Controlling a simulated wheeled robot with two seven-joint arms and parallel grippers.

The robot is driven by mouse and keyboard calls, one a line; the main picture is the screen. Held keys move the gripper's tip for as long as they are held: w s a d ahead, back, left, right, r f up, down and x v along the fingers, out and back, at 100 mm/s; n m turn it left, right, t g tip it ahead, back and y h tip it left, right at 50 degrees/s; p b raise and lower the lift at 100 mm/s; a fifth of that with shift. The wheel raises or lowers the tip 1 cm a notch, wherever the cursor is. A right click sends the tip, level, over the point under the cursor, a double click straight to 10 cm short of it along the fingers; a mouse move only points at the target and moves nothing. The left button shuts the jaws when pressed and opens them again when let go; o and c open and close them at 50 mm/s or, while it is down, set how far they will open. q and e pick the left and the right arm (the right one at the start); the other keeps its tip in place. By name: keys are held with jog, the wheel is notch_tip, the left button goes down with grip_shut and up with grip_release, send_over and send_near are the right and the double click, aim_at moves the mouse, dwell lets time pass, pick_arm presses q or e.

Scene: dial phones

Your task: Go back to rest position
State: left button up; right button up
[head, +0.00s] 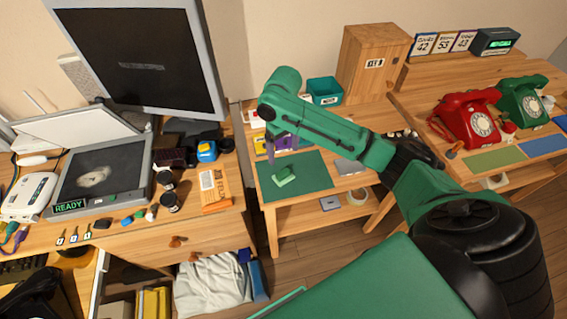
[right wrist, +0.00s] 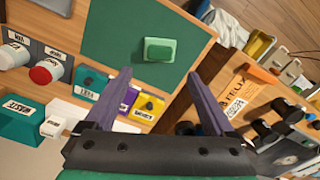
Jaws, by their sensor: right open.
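My right arm reaches in from the right in the head view. Its right gripper (head: 281,143) has purple fingers and hangs above the back part of a small table. In the right wrist view the right gripper (right wrist: 158,76) is open, with nothing between its fingers. A green block-like piece (head: 284,175) lies on the dark green mat (head: 311,184), apart from the fingers. The piece (right wrist: 160,50) shows beyond the fingertips in the right wrist view. My left gripper is not in view.
A red dial phone (head: 468,118) and a green dial phone (head: 523,103) stand on the right desk. A teal bin (head: 324,91) and wooden cabinet (head: 372,62) stand behind my arm. A monitor (head: 140,60) and READY scanner (head: 100,175) crowd the left desk.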

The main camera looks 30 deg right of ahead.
jog(key=shift+r, duration=0.9)
